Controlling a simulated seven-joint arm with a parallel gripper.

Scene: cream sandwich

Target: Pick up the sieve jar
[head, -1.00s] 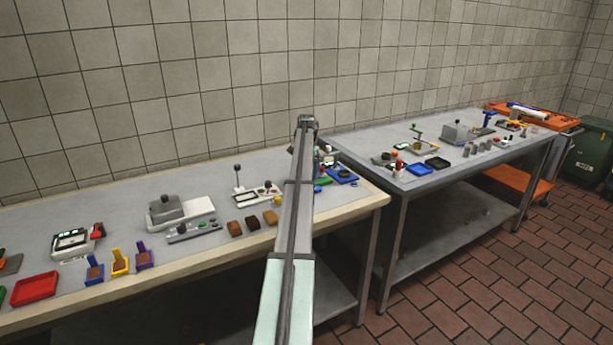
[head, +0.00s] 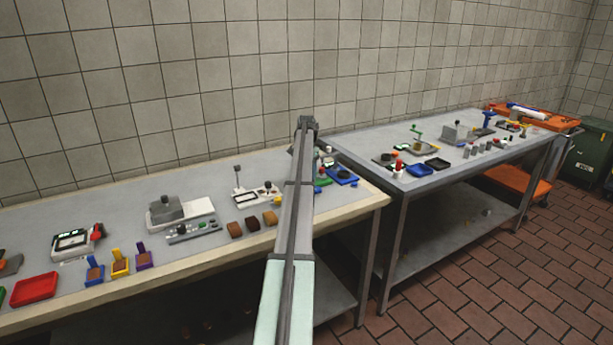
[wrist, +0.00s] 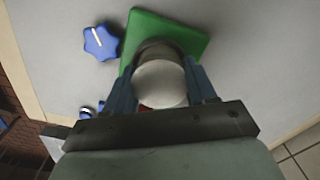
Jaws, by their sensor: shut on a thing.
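The jar, taken as the sieve jar (wrist: 162,86), shows in the wrist view as a round body with a pale, whitish end facing the camera. My gripper (wrist: 163,72) has one blue finger on each side of it and is shut on it. A green square plate (wrist: 185,38) lies behind the jar; I cannot tell whether the jar touches it. In the head view my arm hides the gripper, and I cannot make out the jar there.
A blue star-shaped knob (wrist: 101,42) lies left of the green plate in the wrist view. The near table (head: 120,195) holds a red tray (head: 34,288), colored scoops and a scale. A second table (head: 375,140) with more tools stands to the right.

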